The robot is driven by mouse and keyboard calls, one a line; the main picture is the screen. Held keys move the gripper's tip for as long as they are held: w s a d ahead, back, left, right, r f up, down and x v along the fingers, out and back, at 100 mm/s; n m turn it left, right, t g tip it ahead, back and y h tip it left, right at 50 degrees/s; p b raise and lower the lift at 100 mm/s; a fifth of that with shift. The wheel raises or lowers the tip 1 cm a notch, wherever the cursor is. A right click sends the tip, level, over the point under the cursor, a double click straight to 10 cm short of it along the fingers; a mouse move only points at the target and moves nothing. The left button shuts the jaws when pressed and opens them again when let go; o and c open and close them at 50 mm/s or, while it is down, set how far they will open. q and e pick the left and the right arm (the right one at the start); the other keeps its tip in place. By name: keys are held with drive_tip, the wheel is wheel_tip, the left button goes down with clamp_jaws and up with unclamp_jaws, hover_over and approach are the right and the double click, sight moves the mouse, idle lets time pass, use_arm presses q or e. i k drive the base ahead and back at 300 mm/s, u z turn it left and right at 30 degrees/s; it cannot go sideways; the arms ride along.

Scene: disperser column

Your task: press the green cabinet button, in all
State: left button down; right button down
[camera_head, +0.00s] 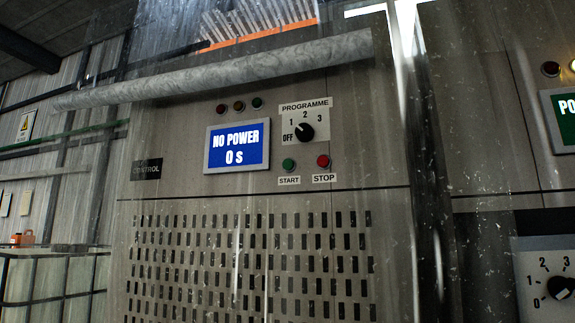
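The green button (288,164) sits on the front of the grey control cabinet (180,185), above a label reading START. A red button (323,161) is just to its right, above a STOP label. A blue screen (237,146) to the left reads NO POWER, 0 s. Above the buttons is a black PROGRAMME knob (304,132) with marks OFF, 1, 2 and 3; its exact setting is hard to tell. Neither of my grippers is in view.
A thick grey pipe (220,73) crosses the cabinet's upper front. Small lamps (238,105) sit above the screen. A second cabinet at right has a green screen (565,118) and a numbered knob (560,287). Streaked, transparent surfaces partly veil the view.

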sight(289, 164)
drive_tip(key=k, duration=1.3)
drive_tip(key=u, duration=0.65)
drive_tip(key=i, duration=2)
drive_tip(key=z, duration=0.8)
